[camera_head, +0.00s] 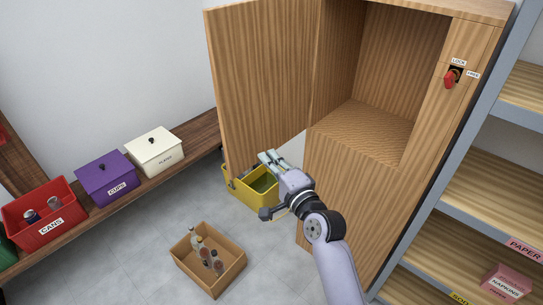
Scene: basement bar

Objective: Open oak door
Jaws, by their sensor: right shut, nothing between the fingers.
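The oak door (262,85) stands wide open, swung out to the left of the oak cabinet (352,190). The cabinet's upper compartment (370,120) is exposed and looks empty. A red lock handle (451,79) with small labels sits on the cabinet's right front strip. My right gripper (268,158) is shut and empty, in front of the door's lower right part and left of the cabinet. Whether it touches the door cannot be told. My left gripper is not in view.
A yellow bin (240,194) stands on the floor below the door. A cardboard box (232,278) with several bottles lies nearer. A wooden bench (187,142) at left carries red, purple and white boxes. Metal-framed shelves (490,195) stand close at right.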

